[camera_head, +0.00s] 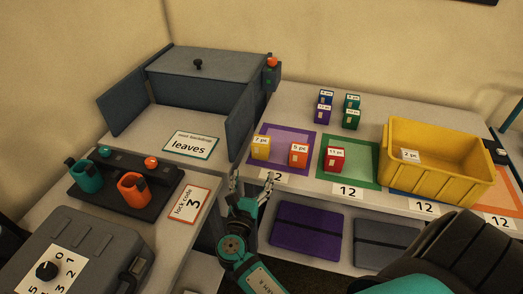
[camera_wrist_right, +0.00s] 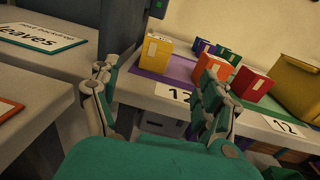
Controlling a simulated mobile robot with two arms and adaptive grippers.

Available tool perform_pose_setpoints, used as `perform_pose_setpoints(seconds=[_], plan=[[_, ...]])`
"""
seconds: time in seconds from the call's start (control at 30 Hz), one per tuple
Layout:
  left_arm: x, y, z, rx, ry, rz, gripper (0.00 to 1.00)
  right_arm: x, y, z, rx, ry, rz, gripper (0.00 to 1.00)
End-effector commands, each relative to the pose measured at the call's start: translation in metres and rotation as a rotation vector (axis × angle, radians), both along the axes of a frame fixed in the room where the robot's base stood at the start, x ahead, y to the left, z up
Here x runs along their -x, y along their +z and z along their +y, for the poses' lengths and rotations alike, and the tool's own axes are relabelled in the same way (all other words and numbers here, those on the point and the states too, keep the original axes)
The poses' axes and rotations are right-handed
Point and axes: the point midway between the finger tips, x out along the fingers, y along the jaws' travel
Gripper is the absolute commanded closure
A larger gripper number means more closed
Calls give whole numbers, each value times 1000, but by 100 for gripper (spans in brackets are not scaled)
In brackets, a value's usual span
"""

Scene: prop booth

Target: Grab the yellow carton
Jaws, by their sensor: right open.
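The yellow carton (camera_head: 261,147) is a small upright box with a white label reading 7 pc. It stands at the left front part of the purple mat (camera_head: 298,136) on the right-hand table. In the right wrist view the yellow carton (camera_wrist_right: 152,52) stands beyond my fingers, between them and left of centre. My right gripper (camera_head: 251,185) is open and empty, in front of the table edge and short of the carton. Its two fingers also show in the right wrist view (camera_wrist_right: 155,98). My left gripper is not in view.
An orange carton (camera_head: 298,154) stands right of the yellow one, and a red carton (camera_head: 334,159) is on the green mat (camera_head: 366,157). Several small cartons stand behind. A yellow bin (camera_head: 460,188) is at right. A grey cabinet (camera_head: 205,75) is at left.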

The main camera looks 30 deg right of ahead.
Motion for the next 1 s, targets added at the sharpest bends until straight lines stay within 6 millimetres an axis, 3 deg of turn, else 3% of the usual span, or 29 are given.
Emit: perform_pose_setpoints(seconds=[0.4, 0.67, 1.0], plan=[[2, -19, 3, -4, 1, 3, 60, -63, -2, -61, -3, 3, -1, 21], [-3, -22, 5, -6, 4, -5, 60, -77, -1, -74, -4, 4, -1, 21], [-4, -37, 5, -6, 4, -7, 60, -109, 1, -104, -4, 3, 0, 21]])
